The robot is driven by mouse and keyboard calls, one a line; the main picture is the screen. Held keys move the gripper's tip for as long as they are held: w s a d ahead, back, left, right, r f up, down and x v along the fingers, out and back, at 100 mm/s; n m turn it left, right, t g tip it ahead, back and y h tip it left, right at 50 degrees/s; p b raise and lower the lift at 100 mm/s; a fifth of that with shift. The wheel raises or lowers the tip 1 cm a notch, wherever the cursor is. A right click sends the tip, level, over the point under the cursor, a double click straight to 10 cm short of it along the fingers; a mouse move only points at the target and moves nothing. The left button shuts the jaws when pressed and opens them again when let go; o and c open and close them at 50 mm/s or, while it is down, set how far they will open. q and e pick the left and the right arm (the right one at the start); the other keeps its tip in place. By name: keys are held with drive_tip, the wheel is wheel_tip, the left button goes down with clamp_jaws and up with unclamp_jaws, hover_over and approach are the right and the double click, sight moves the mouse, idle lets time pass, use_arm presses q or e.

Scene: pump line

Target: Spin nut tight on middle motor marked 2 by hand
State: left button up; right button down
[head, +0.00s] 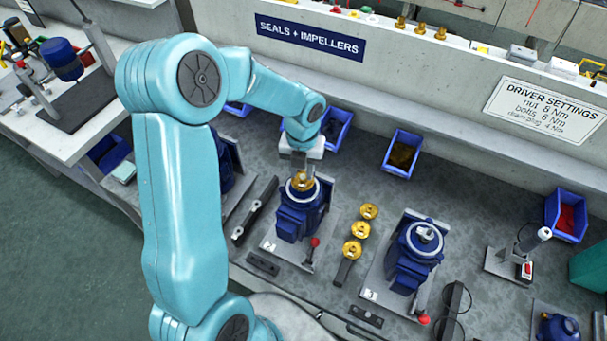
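The middle motor (298,218) is dark blue and stands upright on a grey plate with a small white mark that looks like a 2. A brass impeller (299,184) sits on its top. My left gripper (307,172) points down directly over the brass part, its fingertips at or just above the centre. The nut is hidden or too small to make out there. I cannot tell whether the fingers are closed on it. My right gripper is not in view.
Another blue motor (413,255) stands to the right, and one partly behind my arm to the left. Several brass impellers (353,248) lie between the middle and right motors. Blue bins (402,153) line the back. A red-knobbed lever (313,243) stands close to the middle motor.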

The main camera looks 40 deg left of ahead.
use_arm(q)
drive_tip(key=shift+a+r, duration=0.1)
drive_tip(key=shift+r, duration=2)
drive_tip(key=shift+n, duration=0.3)
